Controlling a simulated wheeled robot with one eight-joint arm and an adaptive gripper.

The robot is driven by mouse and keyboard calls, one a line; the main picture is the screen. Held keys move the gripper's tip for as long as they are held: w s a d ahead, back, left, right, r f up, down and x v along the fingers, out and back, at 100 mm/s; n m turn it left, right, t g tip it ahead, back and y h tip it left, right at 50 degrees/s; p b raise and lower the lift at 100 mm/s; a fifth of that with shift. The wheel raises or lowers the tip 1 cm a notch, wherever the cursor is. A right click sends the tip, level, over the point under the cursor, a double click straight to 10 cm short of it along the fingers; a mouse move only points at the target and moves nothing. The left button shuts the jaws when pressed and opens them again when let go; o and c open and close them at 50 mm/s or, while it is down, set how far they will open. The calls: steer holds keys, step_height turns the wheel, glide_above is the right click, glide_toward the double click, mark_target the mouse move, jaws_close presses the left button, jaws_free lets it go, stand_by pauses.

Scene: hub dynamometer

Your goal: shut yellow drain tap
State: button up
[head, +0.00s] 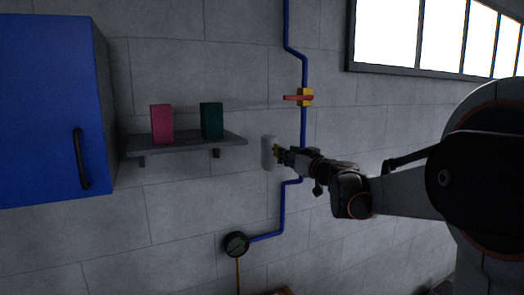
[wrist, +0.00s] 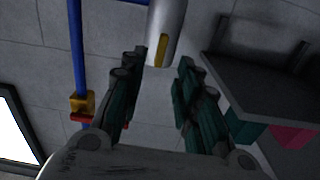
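A pale grey cylinder (head: 267,153) stands upright in front of the wall, right of the shelf. A small yellow part, which looks like the yellow drain tap (head: 276,151), shows on its right side. In the wrist view the tap (wrist: 162,49) is an upright yellow strip near the end of the cylinder (wrist: 169,18). My gripper (head: 282,154) is close to the tap. In the wrist view my gripper (wrist: 157,72) is open, its two dark fingers apart with the cylinder's end just beyond the gap. I cannot tell whether a finger touches the tap.
A blue pipe (head: 303,130) runs down the wall and carries a yellow valve (head: 306,92) with a horizontal red handle (head: 293,98). A grey shelf (head: 190,145) holds a pink box (head: 162,124) and a green box (head: 211,121). A blue cabinet (head: 45,110) and round gauge (head: 236,244) are also there.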

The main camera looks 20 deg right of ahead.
mark_target(275, 150)
steer(key=w, duration=0.7)
steer(key=shift+a, duration=0.15)
steer(key=shift+c, duration=0.6)
jaws_close()
